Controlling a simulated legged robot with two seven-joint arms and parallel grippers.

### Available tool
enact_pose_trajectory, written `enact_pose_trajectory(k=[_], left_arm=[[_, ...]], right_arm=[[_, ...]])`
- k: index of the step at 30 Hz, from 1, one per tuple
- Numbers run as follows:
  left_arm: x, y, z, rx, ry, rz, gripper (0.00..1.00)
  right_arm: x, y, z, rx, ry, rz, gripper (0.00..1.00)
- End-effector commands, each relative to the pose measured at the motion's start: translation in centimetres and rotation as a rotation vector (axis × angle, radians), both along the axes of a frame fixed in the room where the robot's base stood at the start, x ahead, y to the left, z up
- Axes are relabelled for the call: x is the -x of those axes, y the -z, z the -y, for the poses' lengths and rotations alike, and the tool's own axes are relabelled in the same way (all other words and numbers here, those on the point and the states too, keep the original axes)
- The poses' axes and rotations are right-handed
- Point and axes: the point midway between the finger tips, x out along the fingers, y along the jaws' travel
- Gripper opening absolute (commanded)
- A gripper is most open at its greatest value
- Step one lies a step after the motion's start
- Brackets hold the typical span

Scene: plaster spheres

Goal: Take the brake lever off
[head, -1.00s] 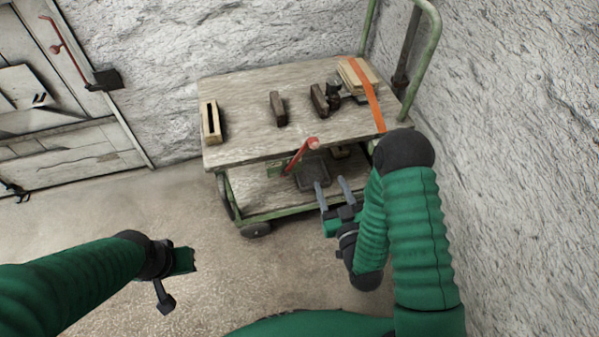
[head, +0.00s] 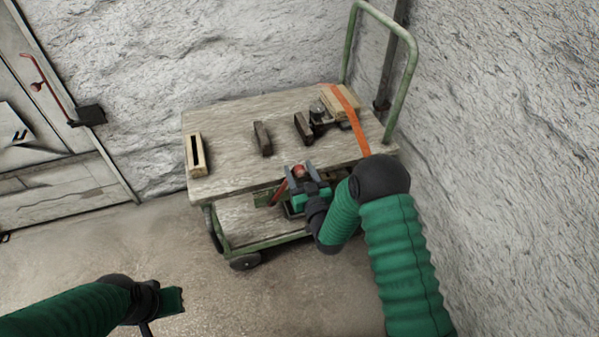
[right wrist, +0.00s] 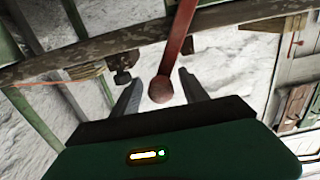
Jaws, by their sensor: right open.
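The brake lever is a red bar with a round knob (head: 299,170) at the front edge of the cart. In the right wrist view its red knob (right wrist: 161,90) lies between the two grey fingers, with the bar running up from it. My right gripper (head: 300,172) is open, with one finger on each side of the knob; in the wrist view (right wrist: 160,92) gaps show between knob and fingers.
The wooden-topped cart (head: 225,121) carries a slotted wooden block (head: 196,155), two dark blocks (head: 262,138), a dark metal device and boards under an orange strap (head: 352,120). Rough walls stand behind and right. A door with a red handle (head: 50,90) is at left.

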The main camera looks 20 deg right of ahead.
Motion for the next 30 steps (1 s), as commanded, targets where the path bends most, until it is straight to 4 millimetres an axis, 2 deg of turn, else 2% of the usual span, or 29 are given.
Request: enact_pose_trajectory(k=[5,6,15,18,30], left_arm=[[0.0,-0.03,0.0,0.0,0.0,0.0,0.0],[0.0,-0.03,0.0,0.0,0.0,0.0,0.0],[0.0,-0.03,0.0,0.0,0.0,0.0,0.0],[0.0,-0.03,0.0,0.0,0.0,0.0,0.0],[-0.01,-0.02,0.0,0.0,0.0,0.0,0.0]], right_arm=[[-0.01,-0.02,-0.01,0.0,0.0,0.0,0.52],[0.0,-0.01,-0.01,0.0,0.0,-0.001,0.49],[0.04,0.02,0.05,0.001,0.001,-0.001,0.1],[0.04,0.03,0.08,0.001,0.002,-0.001,0.0],[0.06,0.07,0.2,0.003,0.004,-0.002,0.0]])
